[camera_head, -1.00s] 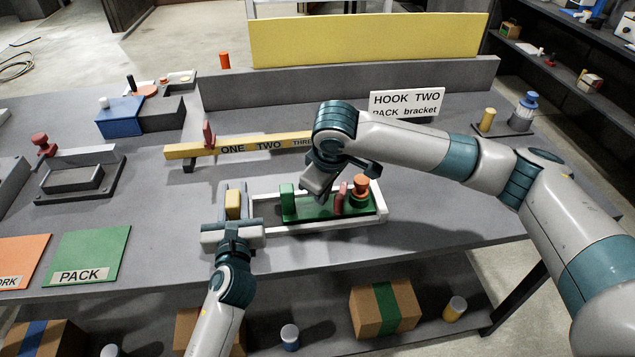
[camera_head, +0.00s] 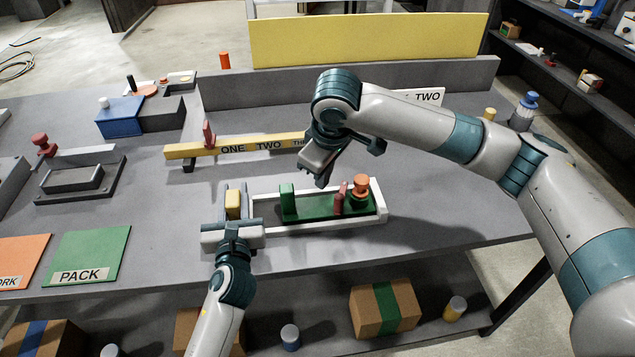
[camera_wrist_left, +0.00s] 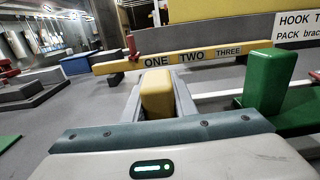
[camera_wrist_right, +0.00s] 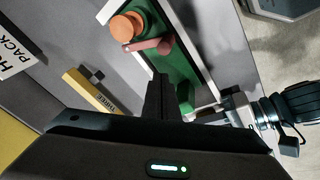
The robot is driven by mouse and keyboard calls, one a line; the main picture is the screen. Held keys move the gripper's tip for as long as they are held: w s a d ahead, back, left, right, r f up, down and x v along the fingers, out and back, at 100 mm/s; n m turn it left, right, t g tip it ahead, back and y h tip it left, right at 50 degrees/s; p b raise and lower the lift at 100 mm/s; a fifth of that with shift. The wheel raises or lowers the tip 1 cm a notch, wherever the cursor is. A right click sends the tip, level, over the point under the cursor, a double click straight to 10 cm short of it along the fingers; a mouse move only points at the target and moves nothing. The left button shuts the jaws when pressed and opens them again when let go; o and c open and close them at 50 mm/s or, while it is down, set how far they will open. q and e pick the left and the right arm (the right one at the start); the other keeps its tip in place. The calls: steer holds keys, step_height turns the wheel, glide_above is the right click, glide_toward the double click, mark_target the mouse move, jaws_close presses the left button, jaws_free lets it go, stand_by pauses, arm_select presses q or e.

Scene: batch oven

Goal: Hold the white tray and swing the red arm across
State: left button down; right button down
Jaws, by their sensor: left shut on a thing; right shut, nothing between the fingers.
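The white tray (camera_head: 381,213) lies on the grey table with a green base (camera_head: 312,210) in it. A green block (camera_head: 288,200) stands at the left of the base. An orange knob (camera_head: 361,188) stands at its right, and the red arm (camera_head: 340,198) is beside it. In the right wrist view the red arm (camera_wrist_right: 150,46) reaches out from the orange knob (camera_wrist_right: 126,26). My left gripper (camera_head: 233,205) is shut on the yellow grip (camera_wrist_left: 157,93) at the tray's left end. My right gripper (camera_head: 320,180) is shut and empty, above the tray's back side between block and arm.
A yellow bar (camera_head: 230,146) marked ONE TWO THREE stands behind the tray. A white sign (camera_head: 425,97) is partly hidden by my right arm. Green (camera_head: 90,255) and orange (camera_head: 22,258) mats lie at the left. The table right of the tray looks clear.

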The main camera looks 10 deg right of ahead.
arm_select(q)
steer(key=shift+f, duration=0.1)
arm_select(e)
steer(key=shift+r, duration=0.85)
arm_select(q)
steer(key=c, duration=1.4)
jaws_free()
steer(key=shift+o, duration=0.2)
steer(key=s, duration=1.2)
